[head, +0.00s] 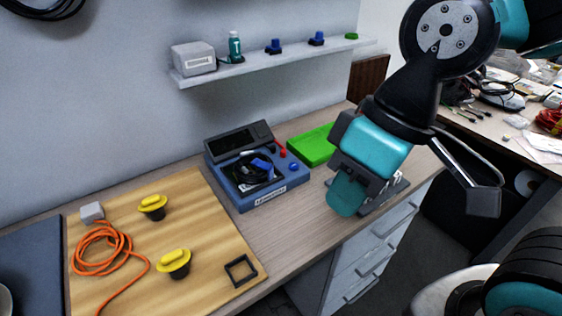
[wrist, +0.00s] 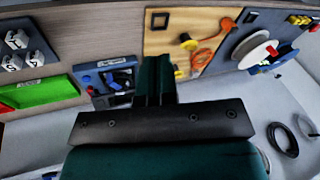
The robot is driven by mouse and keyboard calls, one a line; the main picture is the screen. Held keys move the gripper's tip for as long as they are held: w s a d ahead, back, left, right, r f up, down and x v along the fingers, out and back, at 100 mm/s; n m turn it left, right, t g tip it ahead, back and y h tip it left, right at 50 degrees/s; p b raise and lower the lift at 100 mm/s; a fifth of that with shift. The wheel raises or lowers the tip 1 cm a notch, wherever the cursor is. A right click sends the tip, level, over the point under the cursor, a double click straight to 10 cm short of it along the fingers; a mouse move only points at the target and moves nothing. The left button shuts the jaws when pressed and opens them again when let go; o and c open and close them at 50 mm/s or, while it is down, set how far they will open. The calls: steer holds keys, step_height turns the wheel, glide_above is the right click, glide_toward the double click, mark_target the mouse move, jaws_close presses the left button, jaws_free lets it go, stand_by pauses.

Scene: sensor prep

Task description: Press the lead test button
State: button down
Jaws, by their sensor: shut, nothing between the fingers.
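A blue tester box (head: 240,200) with a tilted dark display panel (head: 238,139) sits on the desk against the wall. It carries a black coiled lead (head: 250,170) with a blue plug. At its right side are a blue round button (head: 293,167) and small red parts (head: 282,150). I cannot read which is the lead test button. My gripper (head: 346,194) is shut and empty, in front and to the right of the box and apart from it. In the wrist view the shut fingers (wrist: 154,78) are at the middle and the box (wrist: 88,79) is left of them.
A green tray (head: 313,146) lies right of the box. A grey holder (head: 385,192) is partly hidden behind my gripper. A wooden board (head: 210,240) at left holds an orange cable (head: 100,250) and yellow-topped knobs (head: 153,202). A shelf (head: 270,60) hangs above.

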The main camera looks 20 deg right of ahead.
steer(key=m+t+p, duration=0.1)
steer(key=m+t, duration=0.7)
steer(key=m, duration=0.3)
glide_above(296, 165)
step_height(296, 165, down, 10)
steer(key=shift+h, duration=0.3)
steer(key=shift+f, duration=0.1)
step_height(296, 165, down, 9)
steer(key=b, duration=0.7)
steer(key=shift+r, duration=0.2)
steer(key=shift+f, duration=0.15)
steer(key=shift+f+b, duration=0.3)
steer(key=shift+b, duration=0.05)
